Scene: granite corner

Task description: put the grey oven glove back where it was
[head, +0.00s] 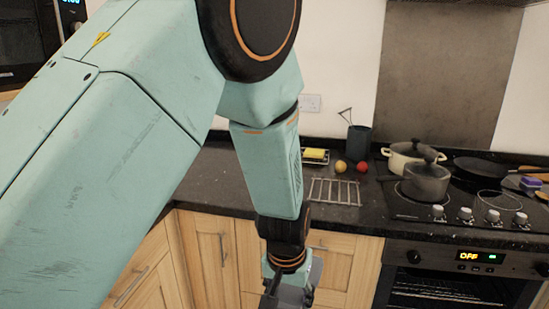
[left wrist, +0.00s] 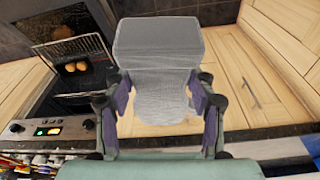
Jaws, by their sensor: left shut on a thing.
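The grey oven glove (left wrist: 160,55) hangs between the fingers of my left gripper (left wrist: 161,92) in the left wrist view. It has a wide, squared end and a narrower part between the purple finger pads. My left gripper is shut on it. In the head view my left gripper (head: 290,284) is low at the bottom edge, in front of the wooden cupboard fronts and below the worktop edge. Only a small grey part shows there, and the rest is cut off by the frame. My right gripper is in neither view.
The oven (head: 463,280) is to the right; two round brown items (left wrist: 75,66) show at it. Above are the hob with a grey pot (head: 426,182) and a cream pot (head: 405,156). A wire rack (head: 335,191) lies on the dark worktop (head: 225,175), with bare worktop to its left.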

